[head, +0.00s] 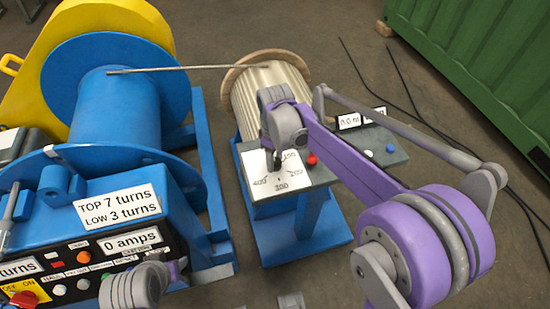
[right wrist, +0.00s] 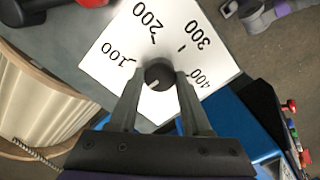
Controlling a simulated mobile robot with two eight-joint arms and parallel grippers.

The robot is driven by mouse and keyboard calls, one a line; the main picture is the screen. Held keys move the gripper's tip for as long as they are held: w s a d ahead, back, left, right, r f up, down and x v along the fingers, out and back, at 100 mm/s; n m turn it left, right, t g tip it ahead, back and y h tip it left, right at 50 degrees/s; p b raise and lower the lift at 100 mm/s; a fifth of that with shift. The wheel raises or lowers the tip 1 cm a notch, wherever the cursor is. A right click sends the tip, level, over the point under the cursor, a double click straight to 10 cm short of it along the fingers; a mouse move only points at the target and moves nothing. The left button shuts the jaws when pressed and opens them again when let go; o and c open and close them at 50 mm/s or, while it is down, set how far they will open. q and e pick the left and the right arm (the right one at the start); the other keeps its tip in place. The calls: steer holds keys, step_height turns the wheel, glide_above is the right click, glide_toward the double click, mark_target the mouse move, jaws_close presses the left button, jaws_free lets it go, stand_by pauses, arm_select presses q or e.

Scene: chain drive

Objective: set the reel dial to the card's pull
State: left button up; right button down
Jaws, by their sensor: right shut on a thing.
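The white dial card (head: 275,178), marked 100, 200, 300 and 400, lies on the top of the reel's stand; it fills the middle of the right wrist view (right wrist: 110,42). The dial's dark round knob (right wrist: 160,72) stands at its centre, with a white pointer mark towards the lower left, outside the 100 to 400 numbers. My right gripper (right wrist: 160,82) reaches down to the dial, its fingers on either side of the knob and shut on it. In the head view my right wrist hides the knob. No card naming a pull is readable.
The reel with pale line (head: 265,95) stands behind the dial. A red knob (head: 311,159) is close beside the card. A large blue winch drum (head: 105,110) and its labelled panel (head: 117,206) fill the left. A green container (head: 480,65) is at the back right.

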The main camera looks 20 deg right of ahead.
mark_target(275, 162)
steer(key=m, duration=0.5)
steer(key=shift+m, duration=0.3)
steer(key=m, duration=0.5)
steer(key=shift+p, duration=0.3)
steer(key=shift+m, duration=0.3)
steer(key=shift+c, duration=1.8)
jaws_free()
step_height(275, 162, up, 11)
steer(key=p, duration=0.1)
